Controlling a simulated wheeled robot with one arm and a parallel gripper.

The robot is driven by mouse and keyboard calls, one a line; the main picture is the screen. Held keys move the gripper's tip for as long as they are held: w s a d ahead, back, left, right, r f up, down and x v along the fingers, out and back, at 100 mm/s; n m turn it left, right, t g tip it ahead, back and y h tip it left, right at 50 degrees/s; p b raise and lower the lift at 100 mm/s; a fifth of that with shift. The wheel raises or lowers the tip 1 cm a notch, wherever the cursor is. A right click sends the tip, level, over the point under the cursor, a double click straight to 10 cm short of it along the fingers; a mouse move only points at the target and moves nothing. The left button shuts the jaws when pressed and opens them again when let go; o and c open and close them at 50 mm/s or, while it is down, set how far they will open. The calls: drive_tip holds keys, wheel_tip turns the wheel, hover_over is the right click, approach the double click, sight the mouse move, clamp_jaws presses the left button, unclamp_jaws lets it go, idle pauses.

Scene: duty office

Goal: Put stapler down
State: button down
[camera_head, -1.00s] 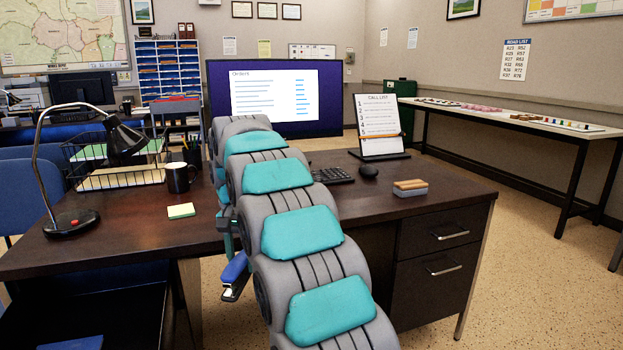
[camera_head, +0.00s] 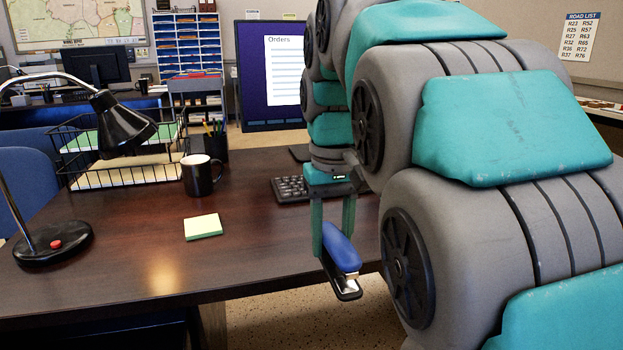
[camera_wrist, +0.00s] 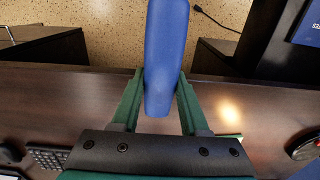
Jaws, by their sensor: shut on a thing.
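A blue stapler (camera_head: 341,252) with a black base hangs in my gripper (camera_head: 336,228) near the front edge of the dark desk (camera_head: 130,240) in the head view. Its front end extends past the desk edge, with the floor beyond. In the wrist view, the stapler (camera_wrist: 164,55) lies between the two green fingers of my gripper (camera_wrist: 158,95), which are shut on it. The stapler appears to be above the desk top, apart from it. My arm hides the right side of the desk in the head view.
A black mug (camera_head: 202,176), wire tray (camera_head: 118,160) and black lamp (camera_head: 122,125) stand farther left. A keyboard (camera_head: 290,189) lies behind my gripper. The desk between the notepad and my gripper is clear.

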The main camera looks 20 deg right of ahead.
drive_tip(key=w, duration=0.5)
drive_tip(key=w+a+p, duration=0.1)
drive_tip(key=w, duration=0.4)
drive_tip(key=w+f+p, duration=0.1)
drive_tip(key=w, duration=0.4)
drive_tip(key=shift+w+a+f, duration=0.1)
drive_tip(key=shift+a, duration=0.1)
drive_tip(key=shift+w+f, duration=0.15)
drive_tip(key=shift+w, duration=0.15)
drive_tip(key=shift+f, duration=1.7)
drive_tip(key=shift+f, duration=0.1)
drive_tip(key=shift+c, duration=2.1)
unclamp_jaws()
